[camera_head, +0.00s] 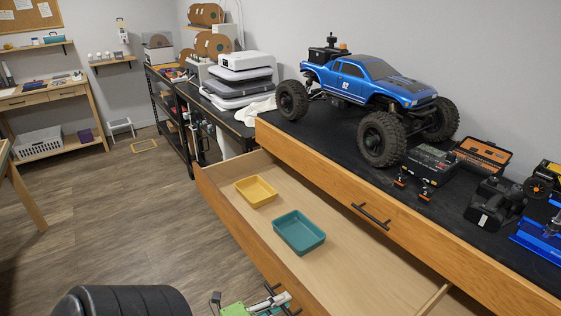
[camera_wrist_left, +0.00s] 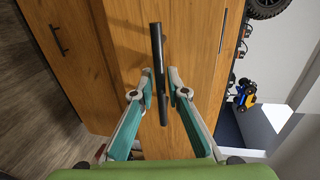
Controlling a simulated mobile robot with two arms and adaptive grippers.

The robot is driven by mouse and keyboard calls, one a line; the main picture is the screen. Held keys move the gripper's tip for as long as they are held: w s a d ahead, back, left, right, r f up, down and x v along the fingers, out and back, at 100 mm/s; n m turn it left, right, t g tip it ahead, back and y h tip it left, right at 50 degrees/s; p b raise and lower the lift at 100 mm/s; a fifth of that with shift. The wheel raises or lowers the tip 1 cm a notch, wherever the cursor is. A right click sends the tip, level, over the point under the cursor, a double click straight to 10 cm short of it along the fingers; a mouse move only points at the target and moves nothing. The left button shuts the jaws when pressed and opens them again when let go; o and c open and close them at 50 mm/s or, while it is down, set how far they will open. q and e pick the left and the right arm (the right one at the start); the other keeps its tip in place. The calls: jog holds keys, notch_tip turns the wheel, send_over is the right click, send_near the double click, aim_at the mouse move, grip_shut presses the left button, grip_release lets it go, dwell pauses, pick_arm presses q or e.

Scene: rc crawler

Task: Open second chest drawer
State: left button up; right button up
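The wooden chest has a black top (camera_head: 330,135). Its top drawer (camera_head: 330,190) is shut, with a black bar handle (camera_head: 371,216). The second drawer (camera_head: 345,275) is pulled well out, showing its pale inside. A yellow tray (camera_head: 256,191) and a teal tray (camera_head: 299,232) lie in it. My left gripper (camera_head: 277,299) is at the front of the second drawer. In the left wrist view its teal-padded fingers (camera_wrist_left: 160,76) stand either side of the black second-drawer handle (camera_wrist_left: 157,45), with gaps visible, so it looks open around it. My right gripper is not in view.
A blue RC truck (camera_head: 368,85), a black box (camera_head: 430,163) and an orange-black case (camera_head: 483,155) stand on the chest top. Another handle (camera_wrist_left: 58,40) shows on a neighbouring drawer front. The wooden floor (camera_head: 130,215) left of the chest is largely clear.

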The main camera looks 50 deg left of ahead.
pick_arm(q)
jog(key=d+v, duration=0.1)
jog(key=v, duration=1.1)
jog(key=shift+a, duration=0.5)
jog(key=shift+r, duration=0.1)
